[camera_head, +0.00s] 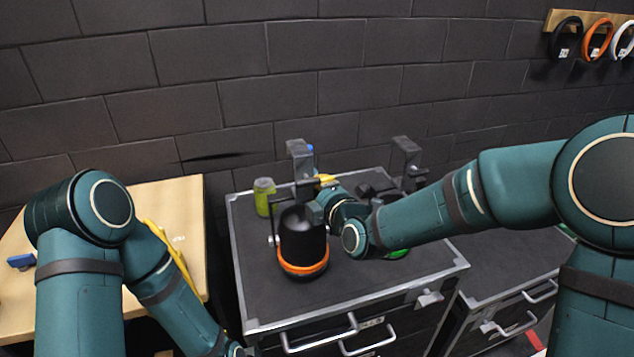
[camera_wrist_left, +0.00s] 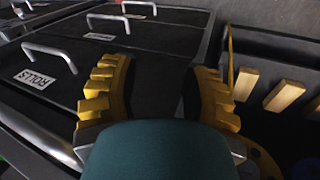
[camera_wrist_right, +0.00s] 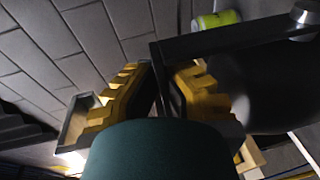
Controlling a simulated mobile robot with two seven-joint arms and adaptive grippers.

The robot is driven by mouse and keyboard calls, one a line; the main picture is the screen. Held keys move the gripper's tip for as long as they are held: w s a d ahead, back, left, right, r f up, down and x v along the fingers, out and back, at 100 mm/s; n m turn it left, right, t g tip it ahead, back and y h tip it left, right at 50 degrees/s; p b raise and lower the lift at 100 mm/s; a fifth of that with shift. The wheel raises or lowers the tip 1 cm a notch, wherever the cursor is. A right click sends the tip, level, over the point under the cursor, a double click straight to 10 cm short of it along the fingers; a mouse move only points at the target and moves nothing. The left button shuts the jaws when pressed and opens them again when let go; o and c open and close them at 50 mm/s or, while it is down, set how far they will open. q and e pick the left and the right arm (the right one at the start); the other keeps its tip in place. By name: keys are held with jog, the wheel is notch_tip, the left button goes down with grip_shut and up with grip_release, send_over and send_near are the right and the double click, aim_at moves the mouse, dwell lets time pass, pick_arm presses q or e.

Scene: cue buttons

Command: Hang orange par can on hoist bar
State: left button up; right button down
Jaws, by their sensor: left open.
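The orange par can (camera_head: 302,245), a black can with an orange ring at its lower rim, is upright over the black case top, with its dark yoke and hook clamp (camera_head: 300,155) above. I cannot tell whether it touches the case. My right gripper (camera_head: 322,187) is at the yoke, just right of the clamp. In the right wrist view its yellow fingers (camera_wrist_right: 166,85) are close together with a dark bar between them. My left gripper (camera_wrist_left: 160,85) is open and empty near the drawer fronts; its fingers are outside the head view. I cannot make out the hoist bar.
A yellow-green drink can (camera_head: 264,197) stands behind the par can. Another fixture with a green ring (camera_head: 398,253) and clamp (camera_head: 407,150) is partly behind my right arm. A wooden table (camera_head: 185,200) stands left. Cable loops (camera_head: 597,40) hang on the wall.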

jog(key=shift+f, duration=1.15)
jog(key=shift+f+b, duration=0.15)
jog(key=shift+b, duration=0.2)
jog(key=c, duration=1.1)
grip_release()
jog(key=shift+f, duration=0.1)
jog(key=shift+c, duration=0.2)
jog(key=shift+s+d+r, duration=0.15)
jog(key=shift+s+r, duration=0.05)
jog(key=shift+s, duration=0.05)
jog(key=v, duration=1.1)
jog(key=shift+s, duration=0.2)
